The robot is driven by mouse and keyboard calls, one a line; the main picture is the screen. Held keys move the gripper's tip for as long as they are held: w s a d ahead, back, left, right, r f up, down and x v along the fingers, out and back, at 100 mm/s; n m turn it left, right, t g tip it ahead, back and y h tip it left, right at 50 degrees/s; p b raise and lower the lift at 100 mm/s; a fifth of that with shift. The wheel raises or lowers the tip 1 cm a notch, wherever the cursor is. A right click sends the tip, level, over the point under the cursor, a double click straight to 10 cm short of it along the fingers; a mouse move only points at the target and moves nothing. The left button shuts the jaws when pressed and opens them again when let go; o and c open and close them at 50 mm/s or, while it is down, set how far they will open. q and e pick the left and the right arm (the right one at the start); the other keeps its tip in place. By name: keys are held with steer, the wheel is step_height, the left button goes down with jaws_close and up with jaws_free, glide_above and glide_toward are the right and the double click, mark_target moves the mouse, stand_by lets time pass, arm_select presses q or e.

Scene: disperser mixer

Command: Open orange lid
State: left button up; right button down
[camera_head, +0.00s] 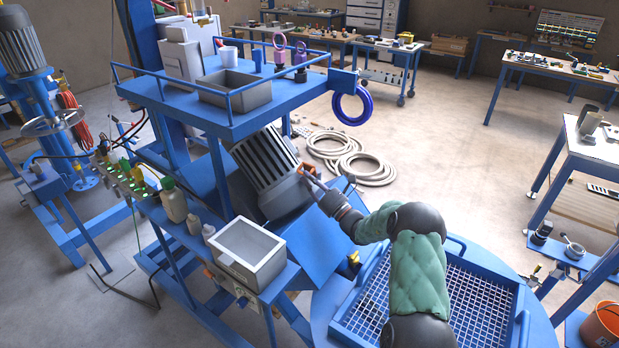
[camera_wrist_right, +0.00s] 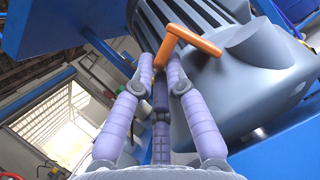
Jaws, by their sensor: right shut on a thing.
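The orange lid part (camera_wrist_right: 195,40) shows in the right wrist view as a bent, L-shaped orange bar in front of the grey ribbed motor housing (camera_wrist_right: 258,75). In the head view it is a small orange piece (camera_head: 309,169) at the right side of the tilted grey motor (camera_head: 268,172). My right gripper (camera_head: 314,182) reaches it from the right. Its purple-grey fingers (camera_wrist_right: 162,75) are shut around the lower end of the orange bar, and the fingertips partly hide that end. My left gripper is not in view.
A blue frame carries an upper shelf (camera_head: 222,122) with a grey bin above the motor. A blue ring (camera_head: 352,104) hangs at the shelf's right end. A white open box (camera_head: 245,250) and bottles stand at the lower left. A blue mesh grate (camera_head: 480,305) lies below my right arm.

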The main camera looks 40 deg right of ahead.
steer(key=shift+w+d+r+m+h+p, duration=0.15)
steer(key=shift+r+m+h+p, duration=0.15)
steer(key=shift+m+p, duration=0.3)
steer(key=shift+s+d+r+m+h+p, duration=0.1)
steer(key=shift+r+m+h+p, duration=0.25)
steer(key=shift+m, duration=0.45)
steer(key=shift+f, duration=0.1)
steer(key=c, duration=1.3)
jaws_free()
steer(key=shift+c, duration=0.2)
steer(key=v, duration=1.2)
